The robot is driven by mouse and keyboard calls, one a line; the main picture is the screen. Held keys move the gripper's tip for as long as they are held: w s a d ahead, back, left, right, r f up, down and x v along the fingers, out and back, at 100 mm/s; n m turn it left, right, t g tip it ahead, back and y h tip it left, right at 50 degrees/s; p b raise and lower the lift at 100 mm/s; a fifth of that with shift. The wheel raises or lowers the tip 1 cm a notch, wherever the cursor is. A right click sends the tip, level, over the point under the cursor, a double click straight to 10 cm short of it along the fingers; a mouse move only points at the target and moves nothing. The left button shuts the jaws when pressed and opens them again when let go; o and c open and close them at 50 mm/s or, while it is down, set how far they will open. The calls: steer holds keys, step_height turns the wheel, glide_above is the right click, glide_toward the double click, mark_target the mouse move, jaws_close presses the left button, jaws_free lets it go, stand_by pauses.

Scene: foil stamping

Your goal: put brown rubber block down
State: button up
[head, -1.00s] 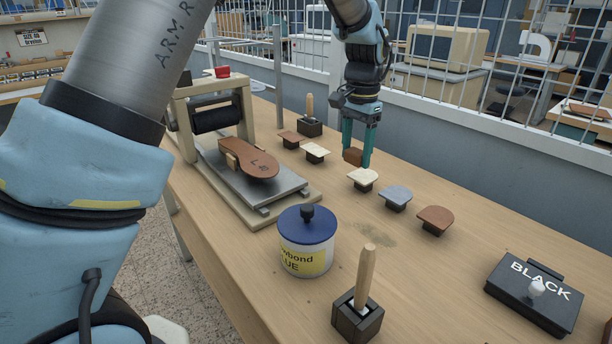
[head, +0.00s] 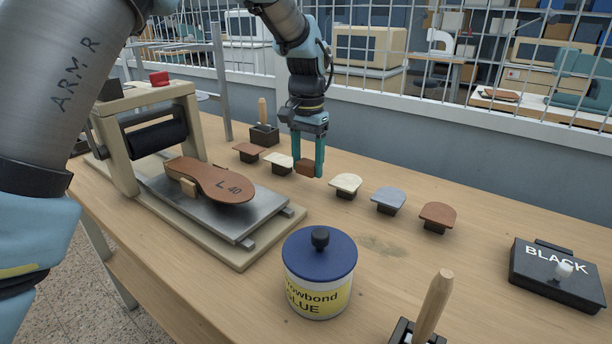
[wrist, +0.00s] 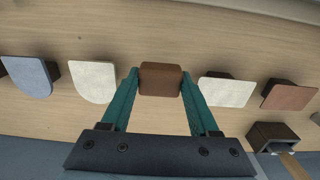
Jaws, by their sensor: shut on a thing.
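The brown rubber block (head: 307,168) is between the two teal fingers of my gripper (head: 308,174), which is shut on it. In the wrist view the brown block (wrist: 160,79) sits between the fingertips of my gripper (wrist: 160,84). The gripper points down over the row of heel-shaped pieces, in the gap between a cream piece (head: 278,161) on the left and another cream piece (head: 345,184) on the right. The block is low, close to the table (head: 380,258); I cannot tell whether it touches.
A blue-grey piece (head: 388,198) and a brown piece (head: 438,214) stand to the right, a reddish-brown piece (head: 249,150) to the left. A press with a sole (head: 210,181), a glue pot (head: 319,275) and a black box (head: 556,275) stand around. A wire fence runs behind.

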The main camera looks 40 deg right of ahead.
mark_target(308, 189)
steer(key=shift+f+p, duration=0.35)
steer(key=shift+f, duration=1.55)
steer(key=shift+f, duration=0.15)
steer(key=o, duration=1.4)
steer(key=shift+o, duration=0.2)
step_height(308, 189, up, 12)
steer(key=shift+r+b, duration=0.15)
steer(key=shift+b, duration=0.7)
steer(key=shift+s+a, duration=0.1)
